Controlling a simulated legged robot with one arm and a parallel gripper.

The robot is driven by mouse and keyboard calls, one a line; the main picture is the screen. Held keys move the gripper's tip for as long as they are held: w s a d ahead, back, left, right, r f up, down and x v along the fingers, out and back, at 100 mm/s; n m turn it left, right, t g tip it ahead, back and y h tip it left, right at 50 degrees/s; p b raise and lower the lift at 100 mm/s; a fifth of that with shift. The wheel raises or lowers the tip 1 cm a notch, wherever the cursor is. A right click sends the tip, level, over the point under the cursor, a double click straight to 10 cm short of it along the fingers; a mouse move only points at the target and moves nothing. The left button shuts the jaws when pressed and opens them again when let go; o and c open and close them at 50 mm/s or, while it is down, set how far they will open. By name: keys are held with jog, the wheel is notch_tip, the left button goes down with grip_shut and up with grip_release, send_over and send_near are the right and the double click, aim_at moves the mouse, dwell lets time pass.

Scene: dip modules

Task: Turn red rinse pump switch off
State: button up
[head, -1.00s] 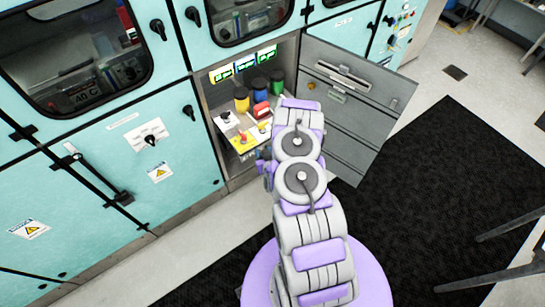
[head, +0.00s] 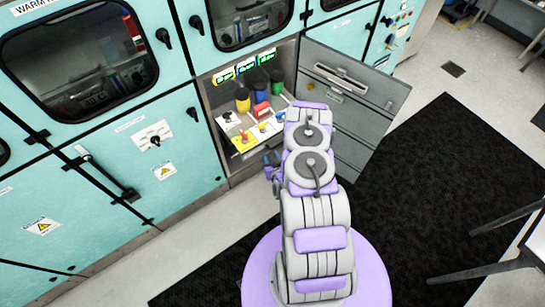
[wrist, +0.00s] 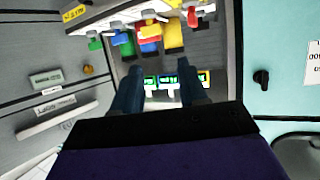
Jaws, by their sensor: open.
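An open cabinet bay holds a small shelf panel (head: 237,125) with coloured plates and several small knobs. A small red knob (head: 245,137) sits on the yellow plate at its front; I cannot tell for sure that it is the rinse pump switch, and no label is legible. A red block (head: 261,110) stands behind, also in the wrist view (wrist: 148,40). My gripper (head: 272,166) is low at the bay's front right, partly hidden by my arm. In the wrist view, seen upside down, my gripper (wrist: 158,90) is open and empty, its fingers apart from the panel and knobs.
An open grey door (head: 352,95) bounds the bay on the right. Teal cabinets (head: 110,180) stand left. A black mat (head: 420,190) covers floor at right.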

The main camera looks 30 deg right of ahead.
jog(key=shift+s+r+p, duration=0.25)
jog(key=shift+s+p, duration=0.2)
jog(key=shift+s, duration=0.1)
dwell(0.4)
